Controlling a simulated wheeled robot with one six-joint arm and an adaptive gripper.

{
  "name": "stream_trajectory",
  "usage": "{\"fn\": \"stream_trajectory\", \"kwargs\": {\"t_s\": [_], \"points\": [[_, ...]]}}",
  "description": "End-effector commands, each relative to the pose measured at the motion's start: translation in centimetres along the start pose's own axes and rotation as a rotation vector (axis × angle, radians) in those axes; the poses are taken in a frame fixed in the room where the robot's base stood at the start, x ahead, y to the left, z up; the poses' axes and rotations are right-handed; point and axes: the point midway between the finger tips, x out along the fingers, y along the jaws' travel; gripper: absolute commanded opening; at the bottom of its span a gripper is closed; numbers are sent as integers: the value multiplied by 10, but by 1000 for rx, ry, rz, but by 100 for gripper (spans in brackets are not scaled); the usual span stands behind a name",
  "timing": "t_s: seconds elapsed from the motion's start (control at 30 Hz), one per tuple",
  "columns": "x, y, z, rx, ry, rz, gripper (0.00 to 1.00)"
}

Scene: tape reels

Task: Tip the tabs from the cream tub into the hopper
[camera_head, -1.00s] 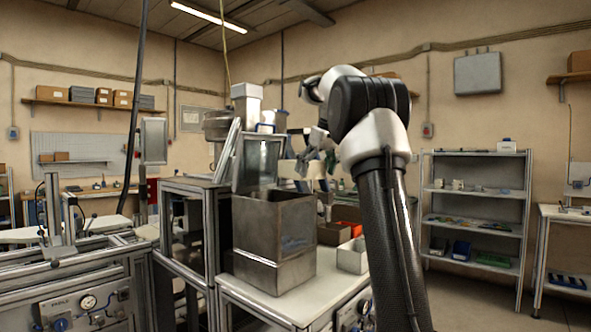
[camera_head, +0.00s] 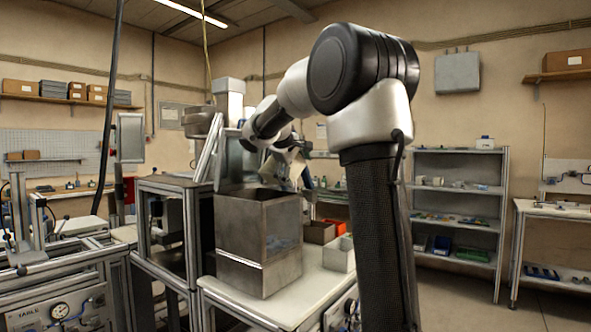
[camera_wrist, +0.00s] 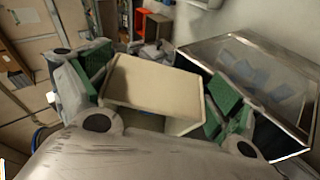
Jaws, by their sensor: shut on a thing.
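My gripper (camera_wrist: 165,98) is shut on the cream tub (camera_wrist: 150,82), which sits between its green-padded fingers in the wrist view. The tub looks tilted, and I cannot make out any tabs in it. In the head view my gripper (camera_head: 285,165) is above and behind the rim of a tall open metal box, which I take for the hopper (camera_head: 245,235); the tub is hard to make out there. The hopper's rim also shows at the right of the wrist view (camera_wrist: 236,36), beside the tub and apart from its main face, with bluish patches inside.
A tilted panel (camera_head: 232,160) stands behind the hopper. A pale open bin (camera_head: 339,256) and brown and red bins (camera_head: 318,232) sit to its right on the white bench top (camera_head: 300,290). A shelf rack (camera_head: 455,205) stands further right.

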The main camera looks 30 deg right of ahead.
Motion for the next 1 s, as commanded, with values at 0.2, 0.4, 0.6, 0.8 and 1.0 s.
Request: {"fn": "stream_trajectory", "kwargs": {"t_s": [0.2,0.4,0.6,0.8,1.0], "points": [[-1,-6,0,-83,-2,181,68],[-4,-12,-1,-159,-2,363,68],[-9,-21,-4,-257,-3,594,68],[-20,-28,-9,-349,-1,820,68],[-31,-33,-13,-437,-1,1033,68]]}}
